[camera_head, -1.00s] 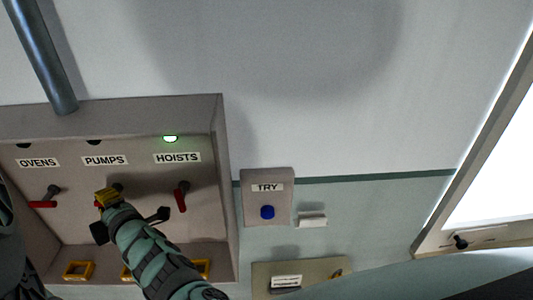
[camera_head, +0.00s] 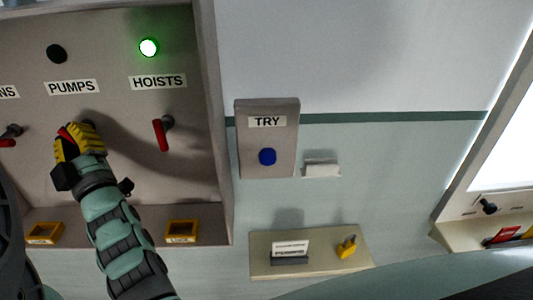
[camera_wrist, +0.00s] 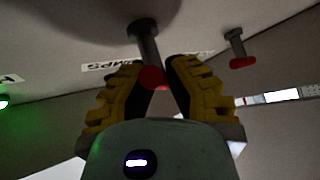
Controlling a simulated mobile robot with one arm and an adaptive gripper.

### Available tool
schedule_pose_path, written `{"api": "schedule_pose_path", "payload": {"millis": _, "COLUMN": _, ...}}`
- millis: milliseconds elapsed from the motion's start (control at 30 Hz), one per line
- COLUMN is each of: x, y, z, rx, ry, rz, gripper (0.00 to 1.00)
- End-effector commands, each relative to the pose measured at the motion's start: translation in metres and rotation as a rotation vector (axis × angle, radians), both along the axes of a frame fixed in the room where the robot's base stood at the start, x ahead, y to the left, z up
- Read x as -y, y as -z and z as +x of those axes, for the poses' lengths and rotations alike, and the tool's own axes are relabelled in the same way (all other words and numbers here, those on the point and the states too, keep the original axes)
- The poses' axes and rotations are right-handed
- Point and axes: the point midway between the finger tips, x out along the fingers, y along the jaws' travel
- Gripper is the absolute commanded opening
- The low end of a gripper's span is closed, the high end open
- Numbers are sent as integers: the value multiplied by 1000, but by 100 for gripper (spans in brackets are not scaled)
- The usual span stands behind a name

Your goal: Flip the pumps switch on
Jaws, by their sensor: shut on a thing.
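The pumps switch is a lever with a dark shaft and a red tip under the PUMPS label (camera_head: 72,87). In the head view my gripper (camera_head: 78,137) covers most of it, with a bit of red showing. In the wrist view the lever (camera_wrist: 149,52) comes down from the panel and its red tip (camera_wrist: 153,78) lies between the yellow fingers of my gripper (camera_wrist: 163,75). The gripper is shut on the lever. The lamp above PUMPS (camera_head: 56,53) is dark.
The hoists lever (camera_head: 161,134) is close on the right, under a lit green lamp (camera_head: 149,47). The ovens lever (camera_head: 10,135) is on the left. A TRY box with a blue button (camera_head: 267,156) and a shelf with a yellow padlock (camera_head: 347,246) are further right.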

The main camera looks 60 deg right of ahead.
Motion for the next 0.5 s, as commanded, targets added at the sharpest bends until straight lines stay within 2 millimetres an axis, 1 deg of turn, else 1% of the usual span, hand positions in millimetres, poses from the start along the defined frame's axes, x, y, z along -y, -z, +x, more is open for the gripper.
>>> {"api": "schedule_pose_path", "payload": {"millis": 33, "x": 2, "y": 10, "z": -1, "rx": 46, "ry": 4, "rz": 31, "gripper": 0}}
{"api": "schedule_pose_path", "payload": {"millis": 500, "x": 2, "y": 5, "z": -3, "rx": 370, "ry": 2, "rz": 286, "gripper": 0}}
